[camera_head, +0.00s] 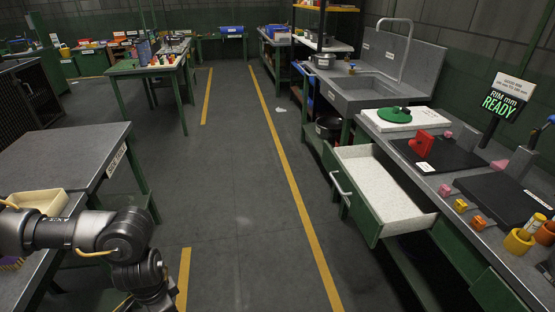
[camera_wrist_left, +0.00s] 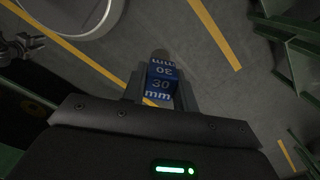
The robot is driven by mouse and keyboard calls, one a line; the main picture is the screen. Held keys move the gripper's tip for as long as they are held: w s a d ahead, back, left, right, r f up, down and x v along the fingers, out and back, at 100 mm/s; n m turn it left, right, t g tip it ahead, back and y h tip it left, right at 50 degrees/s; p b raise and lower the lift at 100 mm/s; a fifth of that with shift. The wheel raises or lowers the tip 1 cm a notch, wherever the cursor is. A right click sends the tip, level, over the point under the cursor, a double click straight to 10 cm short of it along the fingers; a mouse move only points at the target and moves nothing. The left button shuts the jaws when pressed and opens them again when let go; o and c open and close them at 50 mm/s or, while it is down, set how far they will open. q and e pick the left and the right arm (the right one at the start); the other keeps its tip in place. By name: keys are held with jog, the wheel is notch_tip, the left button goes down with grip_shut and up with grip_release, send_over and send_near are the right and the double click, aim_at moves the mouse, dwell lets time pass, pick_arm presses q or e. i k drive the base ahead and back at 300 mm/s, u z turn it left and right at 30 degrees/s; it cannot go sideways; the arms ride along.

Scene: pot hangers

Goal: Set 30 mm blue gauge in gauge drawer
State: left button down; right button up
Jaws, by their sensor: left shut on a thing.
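A blue gauge block marked "30 mm" (camera_wrist_left: 161,86) sits between the fingers of my left gripper (camera_wrist_left: 160,98) in the left wrist view, held above the grey floor. That gripper is shut on it. In the head view my left arm reaches in at the lower left, and its gripper end is cut off by the bottom edge, with the gauge not visible there. A green-fronted drawer (camera_head: 427,217) stands pulled open under the right-hand bench. Its pale speckled floor looks empty.
The right bench carries a red block (camera_head: 422,144), dark mats, small yellow and orange pieces, and a "READY" sign (camera_head: 501,103). A sink (camera_head: 378,90) stands behind. A grey table (camera_head: 75,150) with a cream bin (camera_head: 38,201) is at left.

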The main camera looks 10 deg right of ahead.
aim_at(386, 186)
jog(key=z, duration=0.75)
jog(key=i, duration=0.9)
jog(key=z, duration=0.8)
